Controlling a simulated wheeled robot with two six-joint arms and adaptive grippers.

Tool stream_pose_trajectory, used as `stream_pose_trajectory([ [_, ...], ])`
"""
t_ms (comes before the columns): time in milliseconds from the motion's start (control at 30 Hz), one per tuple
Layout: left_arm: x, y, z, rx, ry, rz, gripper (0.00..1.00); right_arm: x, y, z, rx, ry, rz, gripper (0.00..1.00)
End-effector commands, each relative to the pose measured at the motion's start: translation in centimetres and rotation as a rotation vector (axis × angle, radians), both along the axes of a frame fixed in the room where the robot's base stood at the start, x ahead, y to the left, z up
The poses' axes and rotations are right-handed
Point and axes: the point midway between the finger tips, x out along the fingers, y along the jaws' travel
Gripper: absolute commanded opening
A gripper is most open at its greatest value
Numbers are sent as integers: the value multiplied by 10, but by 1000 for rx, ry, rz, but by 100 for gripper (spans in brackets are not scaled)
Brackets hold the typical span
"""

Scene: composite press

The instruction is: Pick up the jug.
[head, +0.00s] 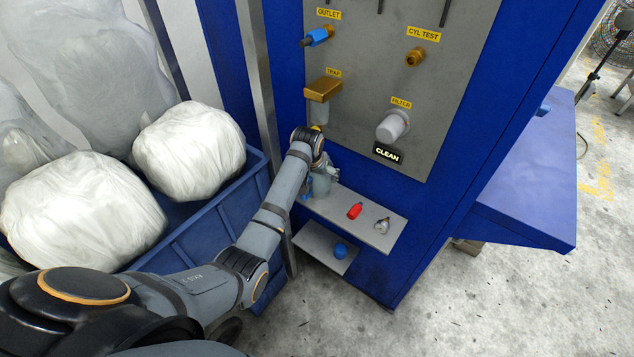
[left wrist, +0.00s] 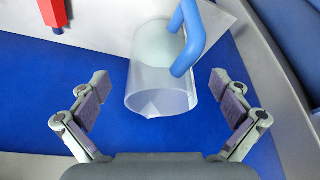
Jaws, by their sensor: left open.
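The jug (left wrist: 160,92) is a clear, pale cylinder with a blue handle (left wrist: 188,35). In the left wrist view it lies between the two spread fingers of my left gripper (left wrist: 160,88), with a gap on each side. The gripper is open and holds nothing. In the head view my left gripper (head: 322,181) is at the left end of a grey shelf on the blue press. There it hides most of the jug; only a bit of blue shows beside it. My right gripper is not in view.
On the grey shelf (head: 376,238) stand a red bottle (head: 355,211) and a small silver item (head: 382,226). A lower shelf (head: 312,244) holds a blue object (head: 340,251). A blue bin (head: 195,250) with white bundles stands left. The panel above carries brass fittings.

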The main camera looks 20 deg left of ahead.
Motion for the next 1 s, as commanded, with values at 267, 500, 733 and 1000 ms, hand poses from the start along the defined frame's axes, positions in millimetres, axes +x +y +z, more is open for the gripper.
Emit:
stream_pose_trajectory([
  [267, 12, 2, -13, 0, 6, 0, 100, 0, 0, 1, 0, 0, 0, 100],
  [500, 25, 4, -45, 0, 2, 0, 100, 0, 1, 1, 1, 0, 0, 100],
  [733, 26, 4, -46, 0, 0, 0, 100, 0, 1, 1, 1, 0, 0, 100],
  [1000, 26, 4, -47, 0, 0, 0, 66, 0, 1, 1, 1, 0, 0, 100],
])
